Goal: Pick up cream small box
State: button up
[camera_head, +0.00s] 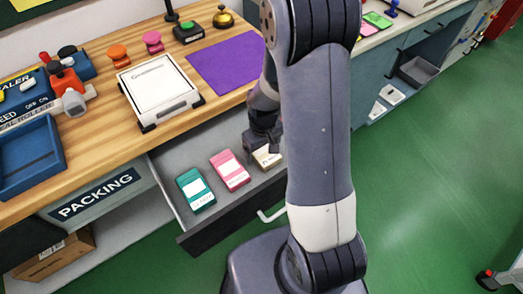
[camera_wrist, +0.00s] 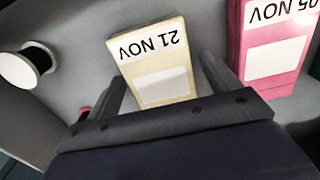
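The cream small box (camera_head: 267,157) lies in the open drawer, partly hidden by my arm in the head view. In the wrist view the cream box (camera_wrist: 157,62) shows the label "21 NOV" upside down. My gripper (camera_wrist: 165,95) is open, with one finger on each side of the near end of the cream box. In the head view my gripper (camera_head: 258,146) is low in the drawer at the box. I cannot tell whether the fingers touch it.
A pink box (camera_head: 230,170) and a green box (camera_head: 195,189) lie left of the cream box in the drawer (camera_head: 177,158). The pink box is close to one finger in the wrist view (camera_wrist: 276,45). A white spool (camera_wrist: 25,64) lies on the other side.

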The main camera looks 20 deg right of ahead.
jog(key=c, duration=1)
jog(key=shift+o, duration=0.2)
